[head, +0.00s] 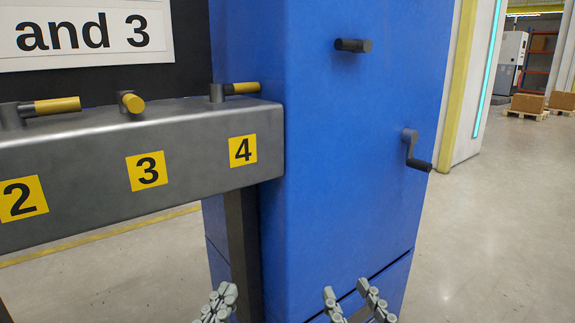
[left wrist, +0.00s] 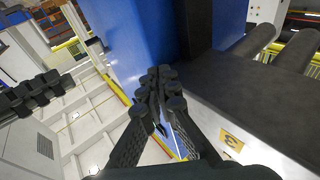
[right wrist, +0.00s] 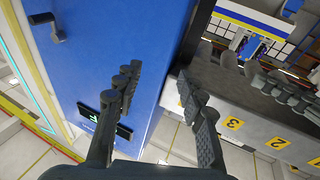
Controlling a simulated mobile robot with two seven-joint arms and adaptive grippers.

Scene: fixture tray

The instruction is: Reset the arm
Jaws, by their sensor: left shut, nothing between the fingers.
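My left gripper (head: 219,304) is at the bottom of the head view, below the end of the grey metal shelf. In the left wrist view its fingertips (left wrist: 162,88) are together with nothing between them. My right gripper (head: 354,303) is to its right, in front of the lower blue cabinet (head: 350,190). In the right wrist view its two fingers (right wrist: 160,84) stand apart and empty. Both grippers appear clear of the cabinet and the shelf.
The grey shelf (head: 90,180) bears yellow labels 2, 3 and 4 and several levers with yellow grips, such as one by label 4 (head: 242,88). A dark peg (head: 353,45) and a crank handle (head: 414,152) stick out of the cabinet. Floor at right is open.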

